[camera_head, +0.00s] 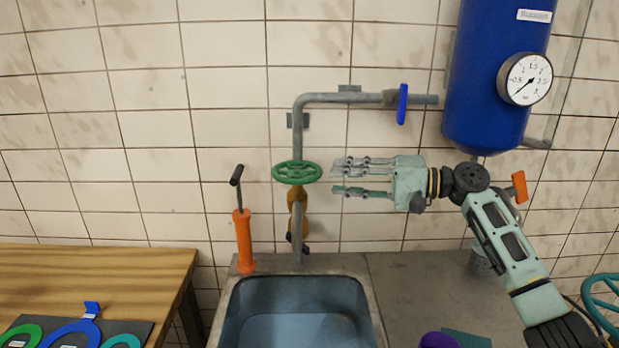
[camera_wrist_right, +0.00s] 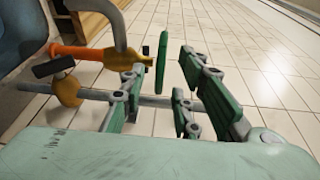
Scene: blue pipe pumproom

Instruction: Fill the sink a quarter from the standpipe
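The sink (camera_head: 372,300) is at the bottom middle of the head view; a paler blue area lies inside, and I cannot tell whether it is water. The standpipe (camera_head: 297,130) rises behind it, with a green handwheel (camera_head: 297,172), a brass valve body (camera_head: 298,222) and a grey spout. No stream shows at the spout. My right gripper (camera_head: 338,179) is open and empty just right of the handwheel, fingers pointing left. In the wrist view the handwheel (camera_wrist_right: 162,62) shows edge-on ahead, between the spread fingers (camera_wrist_right: 160,88), apparently not gripped. My left gripper is out of view.
An orange hand pump (camera_head: 243,240) stands left of the standpipe. A blue-handled valve (camera_head: 402,104) is on the upper pipe. A blue tank with a gauge (camera_head: 525,79) hangs at right. A wooden bench (camera_head: 90,268) is at left. The grey counter (camera_head: 425,285) right of the sink is mostly clear.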

